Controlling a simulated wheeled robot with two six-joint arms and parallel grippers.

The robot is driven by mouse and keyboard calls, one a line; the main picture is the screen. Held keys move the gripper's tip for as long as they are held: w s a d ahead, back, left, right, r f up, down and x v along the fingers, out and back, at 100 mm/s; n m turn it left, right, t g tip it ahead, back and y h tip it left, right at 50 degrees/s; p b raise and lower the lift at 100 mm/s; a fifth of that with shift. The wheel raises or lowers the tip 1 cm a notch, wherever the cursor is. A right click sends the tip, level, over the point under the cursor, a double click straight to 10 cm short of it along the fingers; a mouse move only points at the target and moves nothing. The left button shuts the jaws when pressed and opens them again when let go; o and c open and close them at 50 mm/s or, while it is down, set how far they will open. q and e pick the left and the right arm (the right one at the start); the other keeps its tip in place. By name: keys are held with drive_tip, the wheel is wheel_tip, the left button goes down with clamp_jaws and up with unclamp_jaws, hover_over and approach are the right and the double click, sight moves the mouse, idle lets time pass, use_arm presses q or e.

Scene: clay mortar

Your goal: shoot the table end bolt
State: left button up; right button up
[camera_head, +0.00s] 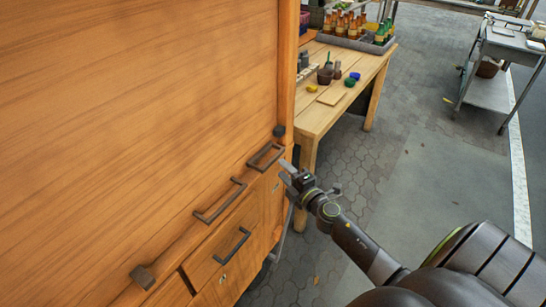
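A large orange-brown wooden cabinet (140,110) fills the left of the head view. A small dark block (279,130) sits at the far end of its big panel's lower edge, the end nearest the table, and looks like the table end bolt. A similar dark block (145,277) sits at the near end. My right gripper (286,173) is just right of the cabinet's front edge, below and slightly right of the far block and apart from it. Its two pale fingertips look parted, with nothing between them. My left gripper is out of view.
A metal cart (500,50) stands far right. Paved floor (400,170) between is open.

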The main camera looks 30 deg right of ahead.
sight(274, 161)
drive_tip(key=w, duration=0.6)
drive_tip(key=shift+w, duration=0.3)
clamp_jaws()
